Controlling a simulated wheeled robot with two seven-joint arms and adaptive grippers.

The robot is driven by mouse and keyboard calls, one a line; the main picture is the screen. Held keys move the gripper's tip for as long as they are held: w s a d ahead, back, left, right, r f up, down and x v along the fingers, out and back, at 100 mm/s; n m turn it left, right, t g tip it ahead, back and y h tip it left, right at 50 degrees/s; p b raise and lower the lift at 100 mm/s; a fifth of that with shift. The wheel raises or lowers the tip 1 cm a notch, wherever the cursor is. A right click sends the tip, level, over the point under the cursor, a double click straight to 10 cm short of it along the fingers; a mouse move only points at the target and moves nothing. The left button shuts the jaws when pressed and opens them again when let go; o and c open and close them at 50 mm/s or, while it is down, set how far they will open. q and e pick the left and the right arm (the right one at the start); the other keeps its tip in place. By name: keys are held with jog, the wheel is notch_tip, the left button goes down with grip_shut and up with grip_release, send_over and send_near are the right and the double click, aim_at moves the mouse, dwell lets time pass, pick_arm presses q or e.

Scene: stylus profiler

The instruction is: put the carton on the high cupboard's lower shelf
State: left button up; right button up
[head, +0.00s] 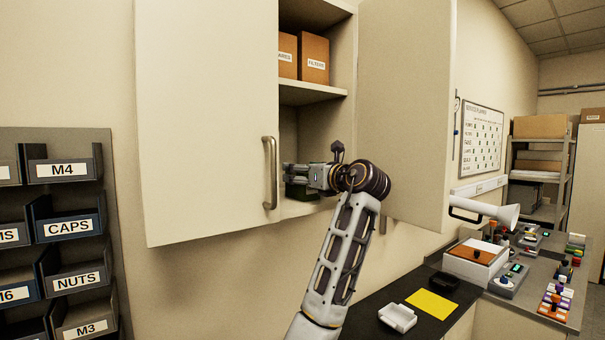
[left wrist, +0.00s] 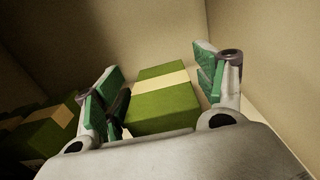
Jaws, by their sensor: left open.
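The high cupboard (head: 205,120) has its doors open. Its lower shelf (head: 292,209) is partly hidden by my arm and the left door. My left gripper (head: 300,178) reaches in over this shelf. In the left wrist view a green carton (left wrist: 165,108) with a cream band lies between the fingers of my left gripper (left wrist: 160,95). The fingers are open, one on each side of it; whether either touches it I cannot tell. A second green carton with a cream band (left wrist: 48,132) is left of the gripper. My right gripper is not in view.
The upper shelf (head: 308,92) holds brown boxes, one labelled FILTERS (head: 314,58). The left door's handle (head: 270,172) is close to my gripper, and the right door (head: 405,110) stands open beside my arm. Below is a dark counter (head: 375,305) with a white tray (head: 397,318).

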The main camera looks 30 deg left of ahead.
pick_arm(q)
jog(key=shift+r, duration=0.15)
jog(key=b+v, duration=0.3)
jog(key=v, duration=0.9)
jog(key=shift+b, duration=0.35)
